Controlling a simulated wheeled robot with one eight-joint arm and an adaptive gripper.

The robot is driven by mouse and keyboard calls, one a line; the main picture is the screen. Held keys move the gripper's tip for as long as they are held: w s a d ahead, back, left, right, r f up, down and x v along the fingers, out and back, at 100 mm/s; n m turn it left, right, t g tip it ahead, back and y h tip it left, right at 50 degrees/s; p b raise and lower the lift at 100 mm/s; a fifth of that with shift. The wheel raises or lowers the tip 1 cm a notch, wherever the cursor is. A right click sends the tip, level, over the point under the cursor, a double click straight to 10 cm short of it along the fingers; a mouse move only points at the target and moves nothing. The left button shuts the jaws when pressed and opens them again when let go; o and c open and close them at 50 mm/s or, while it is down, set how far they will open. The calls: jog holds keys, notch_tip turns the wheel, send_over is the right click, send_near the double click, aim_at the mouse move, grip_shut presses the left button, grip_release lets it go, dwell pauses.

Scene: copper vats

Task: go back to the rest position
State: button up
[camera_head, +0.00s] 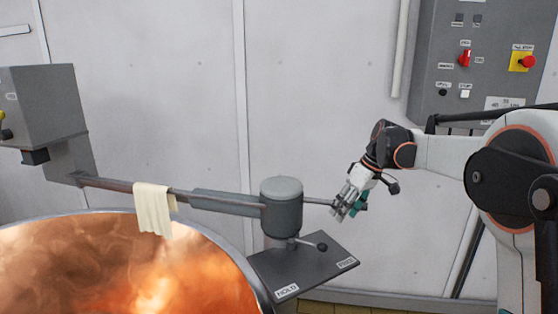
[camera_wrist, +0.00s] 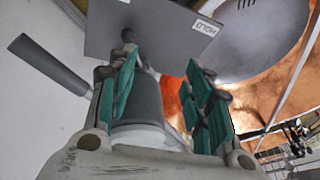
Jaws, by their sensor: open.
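My gripper (camera_head: 350,207) is at the right of the head view, fingers pointing down and left. In the wrist view its two teal-padded fingers (camera_wrist: 163,68) stand apart, open. A grey cylindrical hub (camera_head: 281,210) on a horizontal arm stands just left of it. A thin rod (camera_head: 316,201) runs from the hub to the fingers in the head view; I cannot tell whether they touch. In the wrist view a dark grey cylindrical part (camera_wrist: 146,100) shows between and beyond the fingers.
A dark plate (camera_head: 310,268) marked HOLD and a lever (camera_head: 308,243) lie below the hub. The copper vat (camera_head: 130,270) fills the lower left. A pale cloth (camera_head: 153,208) hangs over the horizontal arm. A control panel (camera_head: 480,60) is on the wall at upper right.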

jog(key=s+a+r+m+t+h, duration=0.1)
jog(key=s+r+m+t+h, duration=0.25)
jog(key=s, duration=1.65)
jog(key=s+f+m+t, duration=0.1)
jog(key=s+f+m, duration=0.1)
jog(key=s, duration=0.6)
jog(key=s+f+m+t, duration=0.1)
jog(key=s+f, duration=0.3)
jog(key=s, duration=0.5)
jog(key=shift+d+m, duration=0.4)
jog(key=shift+m, duration=0.25)
